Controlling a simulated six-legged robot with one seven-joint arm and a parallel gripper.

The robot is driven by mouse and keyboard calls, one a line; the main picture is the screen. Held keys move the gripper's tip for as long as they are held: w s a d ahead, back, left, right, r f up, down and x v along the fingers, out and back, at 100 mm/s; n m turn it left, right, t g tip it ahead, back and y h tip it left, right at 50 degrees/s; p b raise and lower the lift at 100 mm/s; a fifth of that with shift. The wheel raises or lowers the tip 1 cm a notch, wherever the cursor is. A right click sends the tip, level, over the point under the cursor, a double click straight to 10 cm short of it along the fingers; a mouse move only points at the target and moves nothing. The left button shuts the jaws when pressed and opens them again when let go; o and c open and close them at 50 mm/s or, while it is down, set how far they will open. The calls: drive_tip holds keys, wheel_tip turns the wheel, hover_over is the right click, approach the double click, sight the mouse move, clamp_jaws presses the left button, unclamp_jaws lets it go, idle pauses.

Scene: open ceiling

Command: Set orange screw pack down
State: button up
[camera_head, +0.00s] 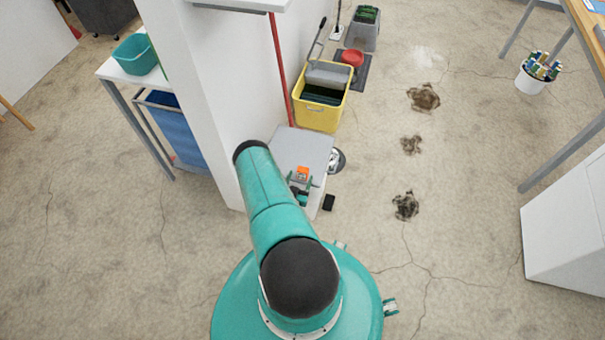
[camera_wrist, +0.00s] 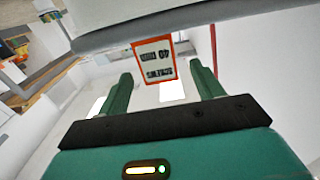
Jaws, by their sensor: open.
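The orange screw pack (camera_head: 302,172) is at the near edge of a grey-topped white box (camera_head: 300,147) in the head view. In the wrist view the pack (camera_wrist: 154,60) shows its white label with the lettering upside down, and it overlaps the rounded grey edge of the box top (camera_wrist: 140,37). My gripper (camera_head: 299,184) is just on the near side of the pack. Its two green fingers are spread apart in the wrist view (camera_wrist: 161,74). The pack appears between and beyond the fingertips, with gaps on both sides. Its exact contact with the top is hard to see.
A white pillar (camera_head: 187,100) stands close on the left of my arm. A yellow mop bucket (camera_head: 320,108) is behind the box. Dark stains (camera_head: 405,205) mark the open floor to the right. A white cabinet (camera_head: 568,225) stands at far right.

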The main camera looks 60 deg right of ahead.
sight(304, 168)
drive_tip(key=d, duration=0.5)
drive_tip(key=shift+w+d+r, duration=0.15)
drive_tip(key=shift+w+d, duration=0.2)
drive_tip(key=shift+w, duration=0.05)
drive_tip(key=shift+c, duration=0.5)
drive_tip(key=c, duration=1.1)
drive_tip(key=shift+r, duration=0.1)
